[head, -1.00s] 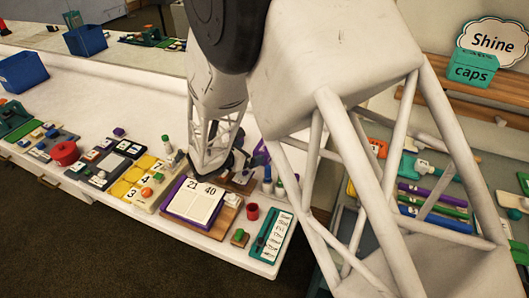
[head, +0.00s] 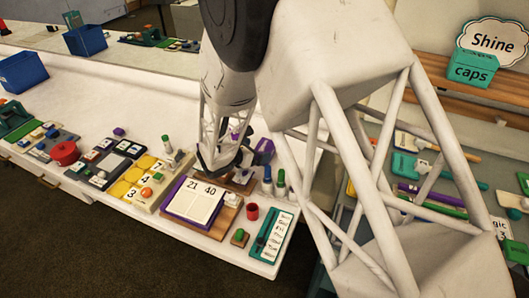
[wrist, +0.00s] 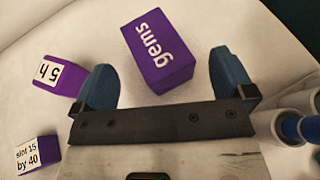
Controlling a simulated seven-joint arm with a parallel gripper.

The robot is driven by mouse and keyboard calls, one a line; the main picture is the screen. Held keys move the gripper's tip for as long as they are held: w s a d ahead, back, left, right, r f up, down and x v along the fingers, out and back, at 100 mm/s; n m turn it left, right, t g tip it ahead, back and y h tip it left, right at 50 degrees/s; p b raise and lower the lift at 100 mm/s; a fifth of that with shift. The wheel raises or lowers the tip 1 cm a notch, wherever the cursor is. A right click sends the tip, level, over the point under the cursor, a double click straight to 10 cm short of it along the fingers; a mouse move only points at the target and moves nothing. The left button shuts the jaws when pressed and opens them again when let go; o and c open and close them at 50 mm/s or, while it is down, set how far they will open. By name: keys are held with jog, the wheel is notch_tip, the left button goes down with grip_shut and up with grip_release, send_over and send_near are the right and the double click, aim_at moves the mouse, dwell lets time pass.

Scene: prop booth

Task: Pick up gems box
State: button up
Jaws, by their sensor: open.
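The gems box (wrist: 158,52) is a purple block with white lettering, lying on the white tabletop. In the wrist view it sits ahead of and largely between the two blue fingertips of my gripper (wrist: 163,68), with gaps at both sides. My gripper is open and empty. In the head view a purple box (head: 265,146), seemingly the gems box, shows just right of my gripper (head: 245,162), partly hidden by my arm.
Two other purple blocks, one marked "5 h" (wrist: 60,75) and one "slot 15 by 40" (wrist: 38,153), lie left of the gripper in the wrist view. Round blue-and-white items (wrist: 290,127) stand close at right. An open book (head: 196,200) lies nearer the table's front edge.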

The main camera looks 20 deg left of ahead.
aim_at(264, 147)
jog(key=shift+x, duration=2.05)
jog(key=shift+a, duration=0.1)
jog(key=shift+c, duration=0.3)
jog(key=c, duration=1.2)
